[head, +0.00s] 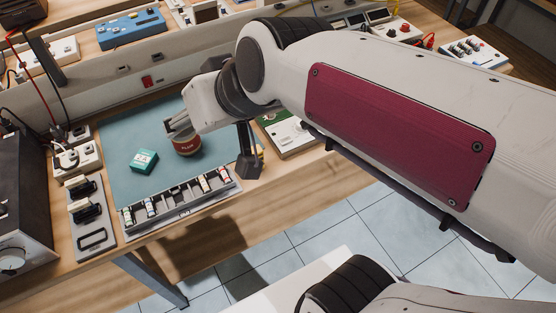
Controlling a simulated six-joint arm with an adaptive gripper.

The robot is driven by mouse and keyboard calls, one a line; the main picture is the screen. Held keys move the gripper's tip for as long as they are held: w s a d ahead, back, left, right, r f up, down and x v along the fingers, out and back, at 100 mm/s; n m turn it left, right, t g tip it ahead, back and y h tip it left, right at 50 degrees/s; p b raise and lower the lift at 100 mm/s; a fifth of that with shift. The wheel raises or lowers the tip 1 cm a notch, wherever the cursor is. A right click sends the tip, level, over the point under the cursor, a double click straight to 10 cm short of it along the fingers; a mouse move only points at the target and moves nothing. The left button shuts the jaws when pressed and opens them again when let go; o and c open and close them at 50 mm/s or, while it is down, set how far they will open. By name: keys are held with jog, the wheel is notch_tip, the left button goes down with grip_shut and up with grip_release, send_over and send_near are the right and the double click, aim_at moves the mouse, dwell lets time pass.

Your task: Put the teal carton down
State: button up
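The teal carton (144,161) sits on the blue-green mat (130,187), in the left part of the head view. It looks apart from my gripper. My gripper (176,124) is above and to the right of the carton in the picture, just behind the top of a dark red can. Its fingertips are small and partly hidden, so I cannot tell whether they are open or shut. I see nothing clearly held between them.
The dark red can (186,146) stands right of the carton. A tray of small parts (182,201) lies along the mat's front edge. A black stand (248,163) is at the right. Sockets (78,157) and cables are at the left. The mat's back left is clear.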

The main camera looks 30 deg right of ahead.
jog(key=s+d+f+g+h, duration=0.2)
jog(key=s+d+f, duration=0.3)
jog(key=s+d, duration=0.3)
jog(key=s+h, duration=0.1)
jog(key=s, duration=0.2)
jog(key=shift+s+d+f+m, duration=0.25)
jog(key=shift+s+d+m, duration=0.1)
jog(key=shift+m, duration=0.05)
dwell(0.5)
